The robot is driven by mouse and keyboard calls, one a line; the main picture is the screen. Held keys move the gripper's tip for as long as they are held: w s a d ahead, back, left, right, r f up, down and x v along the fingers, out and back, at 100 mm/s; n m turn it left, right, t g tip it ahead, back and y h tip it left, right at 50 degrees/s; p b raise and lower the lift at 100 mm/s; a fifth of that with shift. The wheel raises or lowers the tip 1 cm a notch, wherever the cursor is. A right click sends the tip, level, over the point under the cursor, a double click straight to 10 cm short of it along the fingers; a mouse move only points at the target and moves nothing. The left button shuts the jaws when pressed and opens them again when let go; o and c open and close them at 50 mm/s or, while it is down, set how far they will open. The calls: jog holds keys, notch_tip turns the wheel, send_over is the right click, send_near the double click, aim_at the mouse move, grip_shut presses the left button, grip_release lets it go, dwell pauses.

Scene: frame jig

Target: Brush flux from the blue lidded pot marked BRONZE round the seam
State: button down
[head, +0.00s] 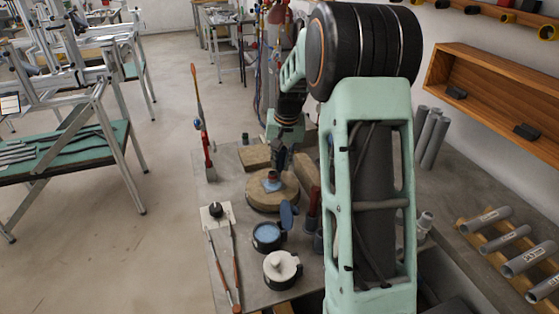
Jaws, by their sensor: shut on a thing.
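My gripper (279,160) points down close above a small pale blue-grey joint piece (271,184) on a round tan block (262,203). My gripper is small in this view and looks shut; I cannot make out what it holds, nor whether it touches the piece. A dark pot with pale blue contents (267,235) stands open nearer me, its blue lid (288,214) tilted up at its right. A second dark pot with a white top and knob (283,268) stands in front, closed. No marking is readable on either pot, and the seam is too small to see.
Thin rods with orange parts (236,268) lie at the bench's left edge beside a black-knobbed white plate (216,212). A red stand with a tall rod (208,155) rises behind. Grey tubes (432,138) and a wooden tube rack (500,257) are at right.

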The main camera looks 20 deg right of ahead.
jog(key=shift+s, duration=0.45)
jog(key=shift+s, duration=0.1)
jog(key=shift+s+d+b, duration=0.15)
jog(key=shift+s+b, duration=0.45)
jog(key=shift+s, duration=0.7)
jog(key=w+p+v, duration=0.1)
jog(key=p+v, duration=0.4)
jog(key=v, duration=0.1)
jog(key=shift+w+r, duration=0.3)
jog(key=shift+r, duration=0.3)
jog(key=shift+w, duration=0.1)
